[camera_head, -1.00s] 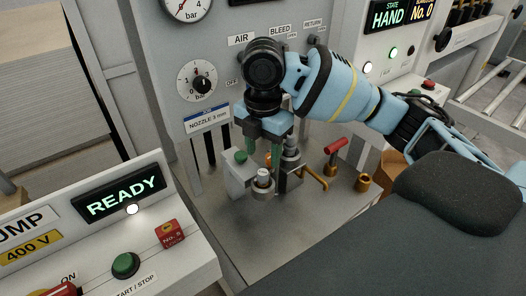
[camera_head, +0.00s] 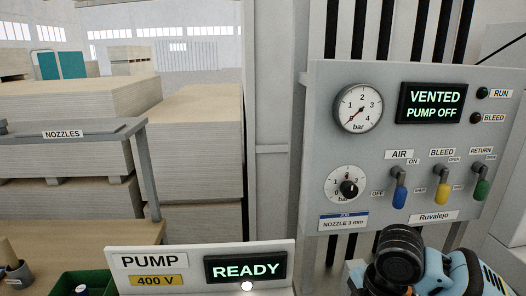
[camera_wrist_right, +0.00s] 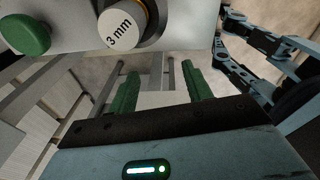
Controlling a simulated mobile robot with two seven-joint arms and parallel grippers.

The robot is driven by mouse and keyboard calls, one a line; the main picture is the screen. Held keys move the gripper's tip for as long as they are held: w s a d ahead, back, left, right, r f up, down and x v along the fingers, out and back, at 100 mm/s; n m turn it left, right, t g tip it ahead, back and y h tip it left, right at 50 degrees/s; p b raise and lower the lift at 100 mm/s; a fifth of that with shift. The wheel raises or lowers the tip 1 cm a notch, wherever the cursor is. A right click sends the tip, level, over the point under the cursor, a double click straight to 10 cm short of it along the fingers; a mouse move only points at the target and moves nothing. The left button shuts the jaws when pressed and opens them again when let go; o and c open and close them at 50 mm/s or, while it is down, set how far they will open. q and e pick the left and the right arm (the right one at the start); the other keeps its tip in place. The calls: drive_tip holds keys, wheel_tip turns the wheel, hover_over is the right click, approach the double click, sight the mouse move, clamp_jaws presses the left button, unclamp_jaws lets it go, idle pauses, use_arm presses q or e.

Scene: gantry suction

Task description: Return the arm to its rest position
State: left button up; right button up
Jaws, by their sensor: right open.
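In the head view only part of my right arm (camera_head: 410,266) shows, a black joint and blue link at the bottom right, below the control panel (camera_head: 455,150). Its gripper is out of that view. In the right wrist view my right gripper (camera_wrist_right: 161,78) has its two green fingers spread apart with nothing between them. A cylindrical part marked "3 mm" (camera_wrist_right: 122,27) is just beyond the fingers, apart from them, beside a green knob (camera_wrist_right: 26,33) on a pale block. My left arm and gripper are not in view.
The panel carries a gauge (camera_head: 358,108), a display reading VENTED, PUMP OFF (camera_head: 432,104), and blue, yellow and green levers. A pump box (camera_head: 200,270) reads READY. A nozzle shelf (camera_head: 70,134) and board stacks (camera_head: 195,140) stand left.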

drive_tip(key=s+a+f+m+y, duration=0.1)
drive_tip(key=s+a+f+m, duration=0.1)
drive_tip(key=s+f+m, duration=0.1)
drive_tip(key=s+a+f+m+t, duration=0.1)
drive_tip(key=s+f+m, duration=0.1)
drive_tip(key=s+f, duration=0.2)
drive_tip(key=s+a+f+m+y, duration=0.1)
drive_tip(key=s+a+f+m, duration=0.1)
drive_tip(key=f, duration=0.3)
drive_tip(key=shift+s+a+m+t+y, duration=0.3)
drive_tip(key=shift+s+a+m, duration=0.05)
drive_tip(key=shift+s+m, duration=0.45)
drive_tip(key=s+d+f+m+h, duration=0.2)
drive_tip(key=s+d+f+m, duration=0.1)
drive_tip(key=s+d+m, duration=0.3)
drive_tip(key=s+d+f+m+h, duration=0.2)
drive_tip(key=s+d+f+m, duration=0.15)
drive_tip(key=s, duration=0.45)
drive_tip(key=w+a+f+t+y, duration=0.2)
drive_tip(key=w+f+t, duration=0.4)
drive_tip(key=f, duration=0.3)
drive_tip(key=shift+w+a+t, duration=0.15)
drive_tip(key=shift+a+t, duration=0.15)
drive_tip(key=shift+t, duration=0.4)
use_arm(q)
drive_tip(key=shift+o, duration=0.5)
use_arm(e)
drive_tip(key=shift+f, duration=0.1)
